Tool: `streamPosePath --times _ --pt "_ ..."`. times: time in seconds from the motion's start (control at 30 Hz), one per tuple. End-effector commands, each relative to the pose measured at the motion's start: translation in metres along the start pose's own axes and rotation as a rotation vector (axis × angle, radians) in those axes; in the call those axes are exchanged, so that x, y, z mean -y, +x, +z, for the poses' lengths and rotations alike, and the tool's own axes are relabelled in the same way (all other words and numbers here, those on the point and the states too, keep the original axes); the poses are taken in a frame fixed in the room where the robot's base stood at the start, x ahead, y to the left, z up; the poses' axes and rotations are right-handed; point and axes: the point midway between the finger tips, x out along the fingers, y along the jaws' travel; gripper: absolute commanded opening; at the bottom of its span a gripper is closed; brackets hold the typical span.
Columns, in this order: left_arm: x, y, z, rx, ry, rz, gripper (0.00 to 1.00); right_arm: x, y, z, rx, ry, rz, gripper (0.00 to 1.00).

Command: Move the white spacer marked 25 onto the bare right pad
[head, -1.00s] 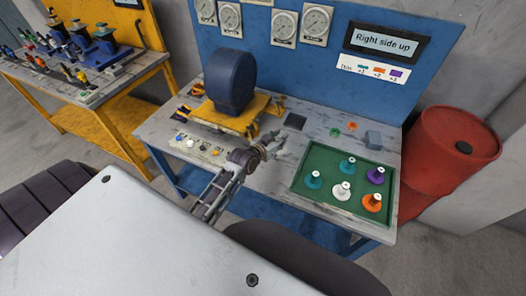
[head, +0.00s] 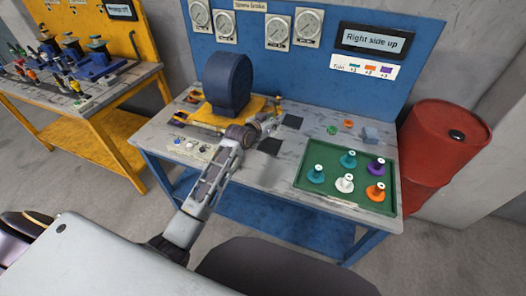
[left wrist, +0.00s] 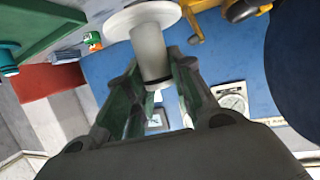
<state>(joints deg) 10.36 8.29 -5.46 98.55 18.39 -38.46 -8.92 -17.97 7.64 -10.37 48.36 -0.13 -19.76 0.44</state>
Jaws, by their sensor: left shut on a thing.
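My left gripper (head: 268,124) is shut on a white spacer (left wrist: 150,50), raised above the table beside the yellow motor base. In the left wrist view the fingers (left wrist: 157,80) close around its grey-white stem, with the wide round flange beyond them. No number is readable on it. Two dark square pads lie on the table, both bare: a rear one (head: 293,121) to the gripper's right and a front one (head: 270,146) just below it in the picture. Another white spacer (head: 345,184) stands in the green tray (head: 325,197). My right gripper is not in view.
The tray also holds teal, purple and orange spacers. The dark blue motor (head: 227,82) on its yellow base (head: 225,118) is close left of the gripper. A grey block (head: 371,135) and small green and orange pieces lie behind the tray. A red barrel (head: 440,145) stands right.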

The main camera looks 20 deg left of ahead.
Motion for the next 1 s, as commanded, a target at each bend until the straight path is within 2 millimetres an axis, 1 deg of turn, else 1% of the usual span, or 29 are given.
streamPosePath --times 0.1,0.23,0.67,0.83,1.0 --pt "0.0 0.007 -0.008 -0.002 0.002 0.004 0.0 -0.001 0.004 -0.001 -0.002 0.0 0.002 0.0" --pt "0.0 0.01 -0.013 -0.001 0.002 0.007 0.0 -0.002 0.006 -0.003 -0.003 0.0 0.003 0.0" --pt "0.0 0.011 -0.014 -0.001 0.003 0.007 0.0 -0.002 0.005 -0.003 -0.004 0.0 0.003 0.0" --pt "0.0 0.015 -0.003 0.0 0.002 0.008 0.0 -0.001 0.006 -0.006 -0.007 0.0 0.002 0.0" --pt "0.0 0.023 0.019 0.002 0.001 0.007 0.0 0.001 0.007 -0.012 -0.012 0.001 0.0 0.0"
